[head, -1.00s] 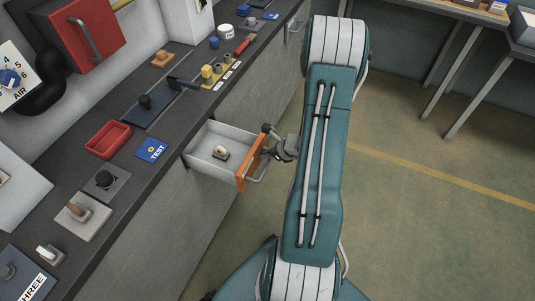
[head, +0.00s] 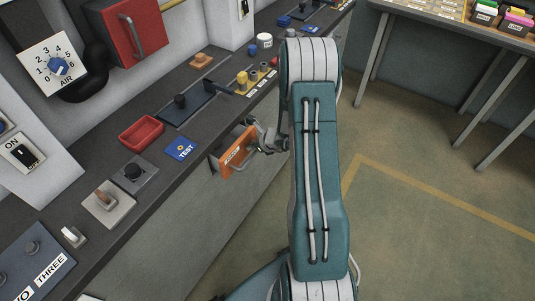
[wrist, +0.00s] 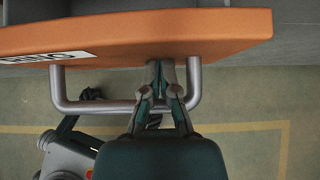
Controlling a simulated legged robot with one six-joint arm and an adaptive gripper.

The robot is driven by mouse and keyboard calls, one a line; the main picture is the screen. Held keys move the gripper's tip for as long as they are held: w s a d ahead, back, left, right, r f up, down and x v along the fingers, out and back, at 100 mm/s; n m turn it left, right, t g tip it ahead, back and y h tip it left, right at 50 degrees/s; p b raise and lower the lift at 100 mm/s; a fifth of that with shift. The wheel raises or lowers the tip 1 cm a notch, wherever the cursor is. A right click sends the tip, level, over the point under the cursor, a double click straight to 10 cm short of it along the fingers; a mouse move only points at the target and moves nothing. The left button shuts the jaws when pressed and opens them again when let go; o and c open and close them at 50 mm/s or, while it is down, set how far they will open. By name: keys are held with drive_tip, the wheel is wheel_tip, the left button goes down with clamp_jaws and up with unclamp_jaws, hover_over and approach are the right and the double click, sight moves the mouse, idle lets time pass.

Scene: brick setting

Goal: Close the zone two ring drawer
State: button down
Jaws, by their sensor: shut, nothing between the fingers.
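The ring drawer has an orange front (head: 238,152) with a label and a grey bar handle. In the head view it stands a little out from the counter; only a thin strip of its side shows, and its inside is mostly hidden. In the wrist view the orange front (wrist: 200,35) spans the top, with the handle (wrist: 55,88) below it. My gripper (wrist: 160,64) is shut and empty. Its fingertips reach across the handle bar to the orange front, at or very near its surface. In the head view my gripper (head: 262,141) is at the drawer front, partly hidden by my arm.
A bench (head: 440,22) with bins stands at the back right. The floor at right is open.

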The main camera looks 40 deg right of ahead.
drive_tip(key=w, duration=0.1)
drive_tip(key=w+a, duration=0.1)
drive_tip(key=w, duration=0.1)
drive_tip(key=shift+w+a, duration=0.3)
drive_tip(key=shift+w, duration=0.2)
drive_tip(key=shift+r, duration=0.1)
drive_tip(key=shift+r, duration=0.1)
